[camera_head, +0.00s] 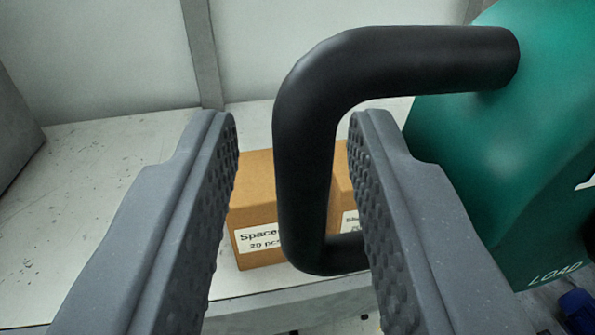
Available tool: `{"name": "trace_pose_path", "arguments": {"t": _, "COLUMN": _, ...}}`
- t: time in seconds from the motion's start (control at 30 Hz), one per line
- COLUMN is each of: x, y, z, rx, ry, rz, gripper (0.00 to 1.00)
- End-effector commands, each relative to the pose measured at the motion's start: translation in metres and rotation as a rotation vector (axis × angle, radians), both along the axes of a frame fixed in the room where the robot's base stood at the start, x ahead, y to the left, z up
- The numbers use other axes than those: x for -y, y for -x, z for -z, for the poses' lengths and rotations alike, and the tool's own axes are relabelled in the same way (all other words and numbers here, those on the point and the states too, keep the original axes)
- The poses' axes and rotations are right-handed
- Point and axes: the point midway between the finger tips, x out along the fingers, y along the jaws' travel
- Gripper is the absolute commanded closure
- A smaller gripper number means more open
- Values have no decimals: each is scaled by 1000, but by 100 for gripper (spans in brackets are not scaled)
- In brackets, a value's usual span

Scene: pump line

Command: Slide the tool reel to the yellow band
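A thick black bar handle (304,165) stands out from a green housing (500,130) on the right, which may be the tool reel. The word "LOAD" is printed low on the housing. My gripper (293,122) is open, one ridged grey finger on each side of the handle's upright part. A gap shows between the left finger and the handle. The right finger is closer to the handle, and I cannot tell whether it touches. No yellow band shows in this view.
A cardboard box (258,190) labelled "Space..." and "20 pcs" sits behind the handle on a pale, speckled shelf (90,190). The shelf is bare on the left. A grey block stands at the far left edge. A small blue part (578,308) shows at lower right.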

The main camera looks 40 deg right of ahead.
Motion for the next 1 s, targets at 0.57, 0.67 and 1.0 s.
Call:
{"name": "trace_pose_path", "arguments": {"t": 0.57, "x": -45, "y": 71, "z": 2, "rx": 3, "ry": 1, "rz": 0, "gripper": 70}}
{"name": "trace_pose_path", "arguments": {"t": 0.67, "x": -57, "y": 87, "z": 2, "rx": 2, "ry": 3, "rz": -1, "gripper": 70}}
{"name": "trace_pose_path", "arguments": {"t": 1.0, "x": -75, "y": 116, "z": 1, "rx": 0, "ry": 0, "rz": 1, "gripper": 70}}
